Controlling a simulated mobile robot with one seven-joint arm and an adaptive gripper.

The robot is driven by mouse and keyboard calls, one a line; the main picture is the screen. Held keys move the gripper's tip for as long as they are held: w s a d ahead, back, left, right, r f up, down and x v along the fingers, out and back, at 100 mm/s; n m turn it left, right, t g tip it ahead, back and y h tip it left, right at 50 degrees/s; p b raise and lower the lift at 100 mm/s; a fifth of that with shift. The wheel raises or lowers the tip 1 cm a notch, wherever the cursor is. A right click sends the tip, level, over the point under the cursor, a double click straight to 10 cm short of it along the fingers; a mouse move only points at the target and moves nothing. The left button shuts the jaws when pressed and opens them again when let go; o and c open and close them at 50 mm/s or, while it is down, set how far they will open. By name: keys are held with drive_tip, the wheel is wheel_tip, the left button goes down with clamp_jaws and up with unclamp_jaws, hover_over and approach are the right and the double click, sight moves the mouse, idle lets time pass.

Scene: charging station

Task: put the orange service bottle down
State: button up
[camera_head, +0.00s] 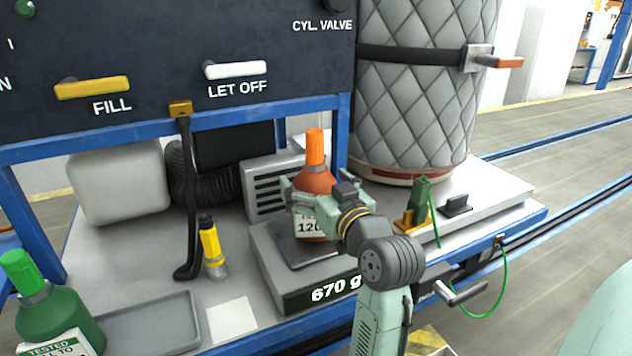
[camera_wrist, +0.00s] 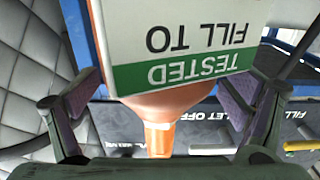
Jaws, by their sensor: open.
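The orange service bottle (camera_head: 316,180) stands upright at the scale (camera_head: 265,262), over its dark plate; its base is partly hidden by my gripper. The scale's display reads 670 g. My gripper (camera_head: 318,200) is around the bottle's body, its fingers on either side. In the wrist view the bottle (camera_wrist: 160,105) and its white and green label appear upside down between the open fingers, with gaps beside the bottle's shoulder.
A green bottle (camera_head: 50,310) stands at the lower left near a grey tray (camera_head: 150,325). A yellow flashlight-like item (camera_head: 212,248) and a black hose (camera_head: 188,210) are left of the scale. A quilted cylinder (camera_head: 415,90) stands behind right. A white square (camera_head: 232,320) lies on clear bench.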

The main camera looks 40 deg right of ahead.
drive_tip(key=b+v, duration=0.2)
drive_tip(key=v, duration=1)
drive_tip(key=shift+b, duration=0.35)
drive_tip(key=shift+r, duration=0.1)
